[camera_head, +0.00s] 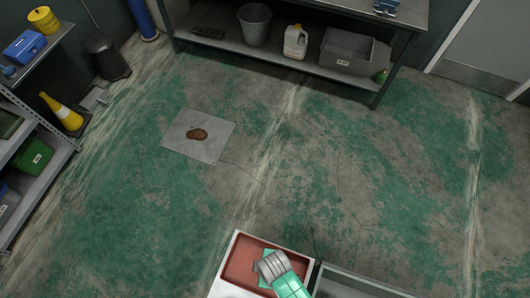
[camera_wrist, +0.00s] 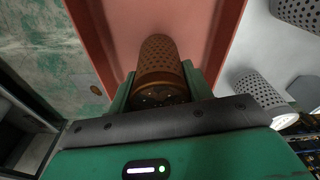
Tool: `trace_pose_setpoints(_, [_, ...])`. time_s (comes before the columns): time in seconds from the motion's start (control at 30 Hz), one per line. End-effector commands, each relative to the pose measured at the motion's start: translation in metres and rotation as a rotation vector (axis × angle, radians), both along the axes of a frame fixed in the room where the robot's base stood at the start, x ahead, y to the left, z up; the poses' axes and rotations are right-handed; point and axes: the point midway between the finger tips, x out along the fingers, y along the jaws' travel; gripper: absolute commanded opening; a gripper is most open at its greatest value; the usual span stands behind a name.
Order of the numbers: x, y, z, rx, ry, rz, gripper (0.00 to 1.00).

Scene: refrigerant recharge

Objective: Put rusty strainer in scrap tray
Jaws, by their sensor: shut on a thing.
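My gripper (camera_wrist: 160,92), with green fingers, is shut on the rusty strainer (camera_wrist: 160,60), a brown perforated cylinder. The strainer stands out from between the fingers in the wrist view. Behind it is the red-floored scrap tray (camera_wrist: 225,22). In the head view my gripper (camera_head: 266,268) is over the tray (camera_head: 238,264) at the bottom edge, and my wrist hides the strainer. I cannot tell whether the strainer touches the tray floor.
Grey perforated strainers (camera_wrist: 257,92) are on a pale surface right of the tray in the wrist view. A grey open bin (camera_head: 350,284) adjoins the tray on the right in the head view.

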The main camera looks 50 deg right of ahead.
Motion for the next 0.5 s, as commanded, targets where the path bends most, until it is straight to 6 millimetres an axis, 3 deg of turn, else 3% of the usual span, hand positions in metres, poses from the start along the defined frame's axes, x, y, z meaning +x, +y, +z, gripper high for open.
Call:
trace_pose_setpoints(0.33, [0.0007,-0.0001,-0.0039,0.0,-0.001,0.0,0.21])
trace_pose_setpoints(0.37, [0.0005,0.0,-0.003,0.0,-0.001,0.0,0.56])
trace_pose_setpoints(0.43, [0.0005,-0.0001,-0.0027,0.0,-0.001,0.0,0.69])
trace_pose_setpoints(0.5, [0.0005,-0.0001,-0.0027,0.0,-0.001,0.0,0.72])
